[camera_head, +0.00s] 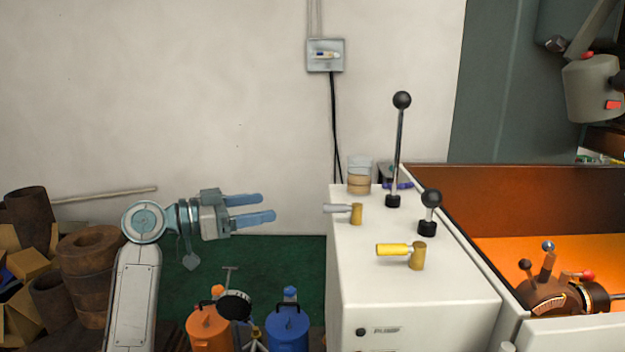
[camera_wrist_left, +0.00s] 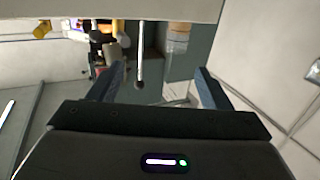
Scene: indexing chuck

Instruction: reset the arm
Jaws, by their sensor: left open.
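My left gripper (camera_head: 262,209) is in the middle left of the head view, its two blue-grey fingers apart and pointing right. Nothing is between the fingers. It is left of the white cabinet and apart from it. In the left wrist view the open fingers (camera_wrist_left: 160,85) frame a dark lever and a jar seen beyond them. My left arm (camera_head: 135,290) rises from the bottom left and bends at the wrist. My right gripper is not in either view.
The white cabinet (camera_head: 420,290) carries a tall black-knobbed lever (camera_head: 399,140), a short knobbed lever (camera_head: 430,205), a yellow handle (camera_head: 395,249) and a grey handle (camera_head: 338,208). Orange and blue canisters (camera_head: 287,328) stand below my gripper.

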